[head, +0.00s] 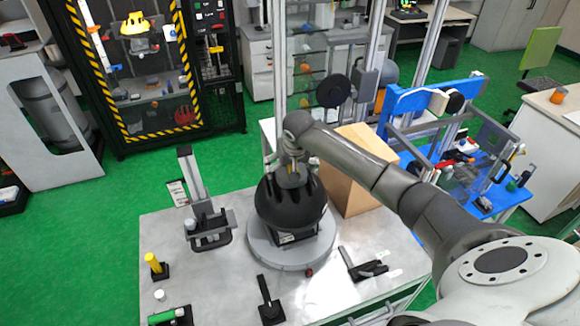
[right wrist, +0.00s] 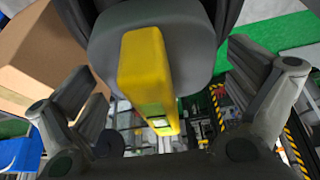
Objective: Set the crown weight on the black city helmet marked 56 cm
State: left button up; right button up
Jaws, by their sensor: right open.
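A black helmet (head: 291,212) sits on a round grey base (head: 262,252) on the table; I cannot read a size mark on it. My right gripper (head: 292,180) is just above its crown. In the right wrist view, the crown weight appears as a grey rounded body (right wrist: 190,62) with a yellow handle (right wrist: 146,68). It rests against the dark helmet shell (right wrist: 233,14). My right gripper's fingers (right wrist: 165,105) are spread on both sides of the yellow handle, apart from it. In the head view the weight is mostly hidden by the gripper. My left gripper is not visible.
A cardboard box (head: 355,170) stands right behind the helmet. A fixture with an upright post (head: 195,180) stands to the left. A yellow cylinder (head: 152,262), a black tool (head: 270,308) and a black clamp-like part (head: 368,268) lie nearer the front. A vertical rail (head: 279,70) rises behind the helmet.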

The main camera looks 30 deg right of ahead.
jog(key=v, duration=1.2)
jog(key=shift+w, duration=0.1)
jog(key=shift+f, duration=0.1)
